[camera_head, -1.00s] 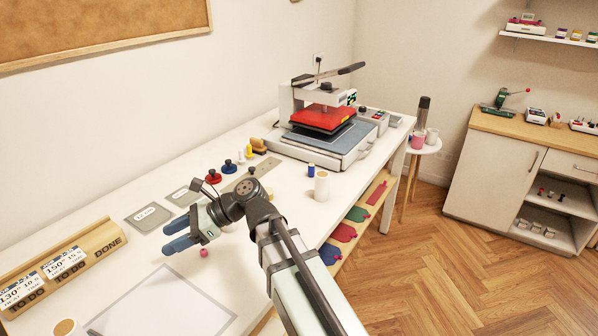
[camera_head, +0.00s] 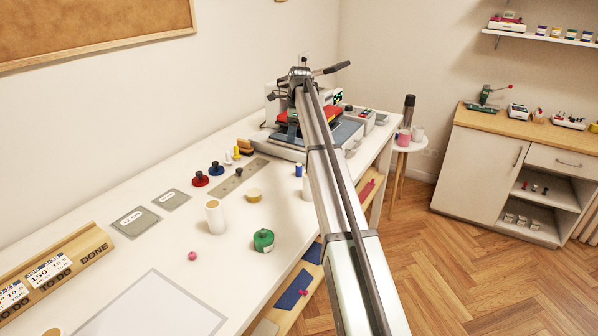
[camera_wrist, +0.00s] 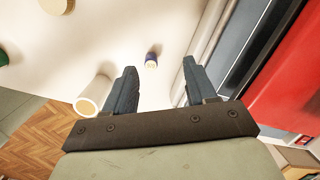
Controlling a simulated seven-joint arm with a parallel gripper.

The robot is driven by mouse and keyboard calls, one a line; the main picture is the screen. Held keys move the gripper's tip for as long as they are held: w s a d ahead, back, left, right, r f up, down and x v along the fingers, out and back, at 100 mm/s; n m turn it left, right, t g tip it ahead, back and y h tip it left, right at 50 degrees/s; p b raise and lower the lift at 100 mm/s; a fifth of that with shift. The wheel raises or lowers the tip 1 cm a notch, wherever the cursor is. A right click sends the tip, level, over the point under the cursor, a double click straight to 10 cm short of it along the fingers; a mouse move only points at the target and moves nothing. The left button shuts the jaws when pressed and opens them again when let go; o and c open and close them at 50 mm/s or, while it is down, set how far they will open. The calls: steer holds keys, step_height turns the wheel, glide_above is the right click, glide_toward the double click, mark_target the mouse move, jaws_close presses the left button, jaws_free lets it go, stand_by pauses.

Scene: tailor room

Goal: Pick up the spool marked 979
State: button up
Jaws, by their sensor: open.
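A small blue spool (camera_head: 298,170) stands on the white table in front of the heat press. In the wrist view the blue spool (camera_wrist: 151,60) shows between and beyond my fingertips. White and yellow spools (camera_head: 236,152) stand farther back to the left. No number is readable on any spool, so I cannot tell which is 979. My gripper (camera_wrist: 159,66) is open and empty, above the table beside the press; in the head view my arm hides most of it.
The heat press (camera_head: 346,135) stands close to my gripper. A white roll (camera_wrist: 93,95) is near my left finger in the wrist view. A green tin (camera_head: 263,240), another white roll (camera_head: 214,217) and a pink ball (camera_head: 192,256) stand on the table. The table's middle is fairly clear.

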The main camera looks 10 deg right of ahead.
mark_target(298, 167)
steer(key=shift+g+h, duration=0.6)
steer(key=shift+h, duration=0.1)
steer(key=f, duration=0.3)
steer(key=s+d+f, duration=0.1)
steer(key=f, duration=0.2)
steer(key=d+f, duration=0.1)
steer(key=f, duration=0.2)
steer(key=shift+s+d, duration=0.15)
steer(key=shift+s, duration=0.25)
steer(key=shift+s+a+f, duration=0.15)
steer(key=shift+f, duration=1.1)
steer(key=shift+s+a+f, duration=0.1)
steer(key=shift+f, duration=1.15)
jaws_close()
